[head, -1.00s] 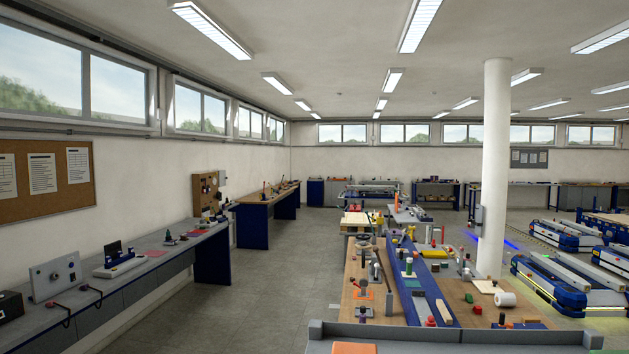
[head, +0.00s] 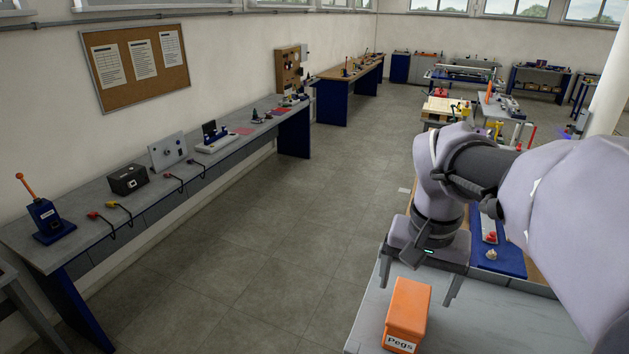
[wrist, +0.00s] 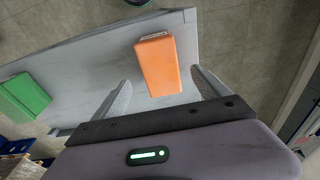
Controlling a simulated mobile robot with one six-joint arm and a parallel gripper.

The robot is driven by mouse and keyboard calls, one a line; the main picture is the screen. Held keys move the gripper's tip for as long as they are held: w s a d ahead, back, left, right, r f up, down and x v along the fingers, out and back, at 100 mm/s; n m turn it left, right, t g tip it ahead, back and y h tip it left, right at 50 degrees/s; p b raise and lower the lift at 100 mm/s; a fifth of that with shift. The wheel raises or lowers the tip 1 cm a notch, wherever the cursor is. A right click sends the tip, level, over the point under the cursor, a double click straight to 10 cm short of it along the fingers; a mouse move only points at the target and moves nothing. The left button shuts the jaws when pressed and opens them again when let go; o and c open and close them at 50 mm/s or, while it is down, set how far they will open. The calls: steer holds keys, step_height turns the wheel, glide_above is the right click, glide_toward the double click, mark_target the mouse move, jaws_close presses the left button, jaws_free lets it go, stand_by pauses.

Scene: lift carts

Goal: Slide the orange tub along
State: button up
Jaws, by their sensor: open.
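The orange tub (head: 407,308) has a white "Pegs" label on its end and stands on a grey work surface (head: 365,325) at the lower right of the head view. My gripper (head: 416,294) is open and points down just behind the tub. In the wrist view the tub (wrist: 159,68) lies ahead, between the lines of my two spread fingers (wrist: 160,78). A gap shows on each side, and the fingers do not grip it. I cannot tell how high the fingertips are above the surface.
A green box (wrist: 24,97) is at the left on the same grey surface in the wrist view. A long bench (head: 225,160) with tools runs along the left wall. The grey floor (head: 260,260) between is clear.

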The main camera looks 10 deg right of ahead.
mark_target(411, 304)
steer(key=f, duration=0.6)
steer(key=w+f, duration=0.1)
steer(key=f, duration=0.2)
steer(key=shift+d, duration=0.4)
steer(key=shift+w+f, duration=0.2)
steer(key=shift+f, duration=0.1)
steer(key=shift+c, duration=0.3)
